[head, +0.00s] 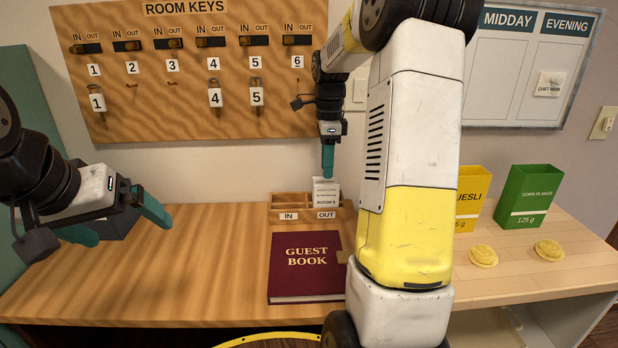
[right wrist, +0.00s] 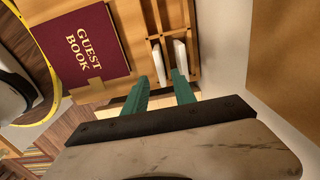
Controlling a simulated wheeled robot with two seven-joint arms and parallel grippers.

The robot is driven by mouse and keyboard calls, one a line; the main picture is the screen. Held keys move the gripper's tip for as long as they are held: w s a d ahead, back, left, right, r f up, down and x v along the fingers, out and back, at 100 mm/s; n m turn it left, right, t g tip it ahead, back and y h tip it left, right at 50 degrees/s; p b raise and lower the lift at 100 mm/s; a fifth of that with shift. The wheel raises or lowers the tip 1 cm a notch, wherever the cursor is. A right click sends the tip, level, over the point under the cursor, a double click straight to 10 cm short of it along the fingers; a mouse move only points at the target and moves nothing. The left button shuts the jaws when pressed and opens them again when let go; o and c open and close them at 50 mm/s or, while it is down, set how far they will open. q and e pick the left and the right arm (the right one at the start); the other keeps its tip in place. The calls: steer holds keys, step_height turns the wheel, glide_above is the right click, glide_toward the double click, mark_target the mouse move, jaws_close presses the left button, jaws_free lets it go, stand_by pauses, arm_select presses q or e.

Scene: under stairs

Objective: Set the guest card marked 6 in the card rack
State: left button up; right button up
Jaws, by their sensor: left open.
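A small wooden card rack (head: 290,199) stands at the back of the desk, with an IN label on its left and an OUT label on its right. White cards stand in its OUT side; the front card (head: 326,201) seems to read ROOM 6. The right wrist view shows two white pieces, a front one (right wrist: 158,62) and a back one (right wrist: 181,50). My right gripper (right wrist: 160,75) points down at the rack, fingers apart, the front piece seemingly between them; contact is unclear. My left gripper (head: 122,222) is open and empty above the desk's left side.
A red guest book (head: 306,268) lies in front of the rack. A key board (head: 190,65) hangs above, with keys on some hooks. Yellow and green cereal boxes (head: 530,196) and yellow discs (head: 483,256) stand right. My right arm hides the middle. The desk's left front is clear.

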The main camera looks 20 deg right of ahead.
steer(key=s+a+r+n+t, duration=0.3)
steer(key=s+a+r+n, duration=0.4)
steer(key=s+r+n, duration=0.35)
steer(key=s+a+f+n+t+y, duration=0.1)
steer(key=s+a+n, duration=0.2)
steer(key=s+n, duration=0.2)
steer(key=s+a+f+n+t+y, duration=0.1)
steer(key=s+a+f+n+t, duration=0.1)
steer(key=s+n, duration=0.4)
steer(key=shift+s+a+f, duration=0.15)
steer(key=shift+s+a, duration=0.45)
steer(key=shift+s, duration=0.65)
